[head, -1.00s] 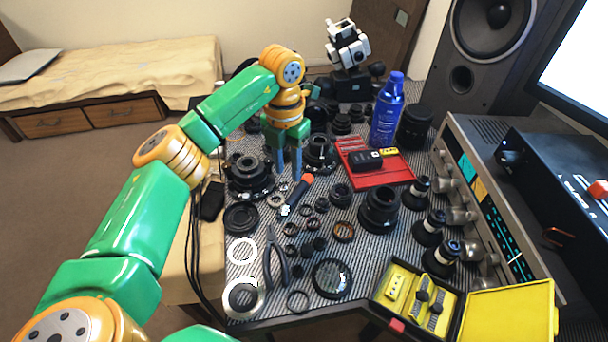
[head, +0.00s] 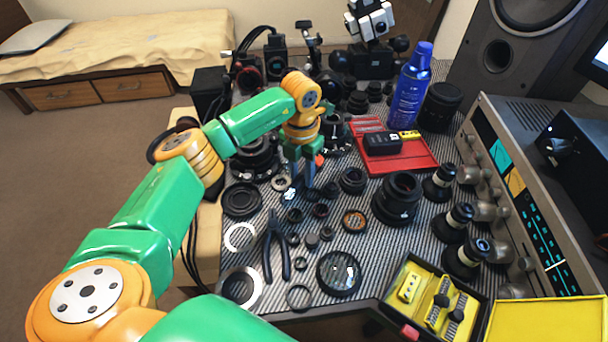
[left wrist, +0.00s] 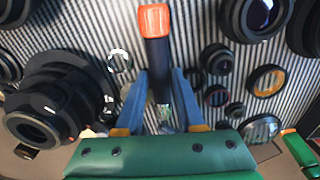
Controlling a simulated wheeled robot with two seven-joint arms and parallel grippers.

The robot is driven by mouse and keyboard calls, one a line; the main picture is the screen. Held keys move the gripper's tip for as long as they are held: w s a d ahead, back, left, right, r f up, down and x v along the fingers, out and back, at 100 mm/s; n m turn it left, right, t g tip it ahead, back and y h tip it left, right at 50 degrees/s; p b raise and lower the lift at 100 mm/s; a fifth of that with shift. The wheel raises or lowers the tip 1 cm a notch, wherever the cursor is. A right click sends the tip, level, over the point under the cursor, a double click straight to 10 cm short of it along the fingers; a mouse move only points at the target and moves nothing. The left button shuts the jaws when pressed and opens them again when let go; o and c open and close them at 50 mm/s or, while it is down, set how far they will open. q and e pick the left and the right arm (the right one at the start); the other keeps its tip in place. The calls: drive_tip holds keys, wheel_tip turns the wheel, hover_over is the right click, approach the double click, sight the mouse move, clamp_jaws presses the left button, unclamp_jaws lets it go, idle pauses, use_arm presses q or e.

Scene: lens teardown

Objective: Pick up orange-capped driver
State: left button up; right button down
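The orange-capped driver shows in the left wrist view (left wrist: 155,50), its orange cap toward the top and its dark handle running down between my left gripper's fingers. In the head view, only its orange cap (head: 319,160) shows clearly beside my gripper; the rest is mostly hidden. My left gripper (head: 303,188) points down at the mat with its blue fingers on either side of the driver. In the left wrist view, the fingers (left wrist: 163,82) look apart, the left one close to the handle and a small gap on the right.
Lens parts crowd the striped mat, with pliers (head: 275,248) in front and a large black lens (head: 396,198) to the right.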

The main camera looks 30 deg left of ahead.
use_arm(q)
clamp_jaws()
idle(1.3)
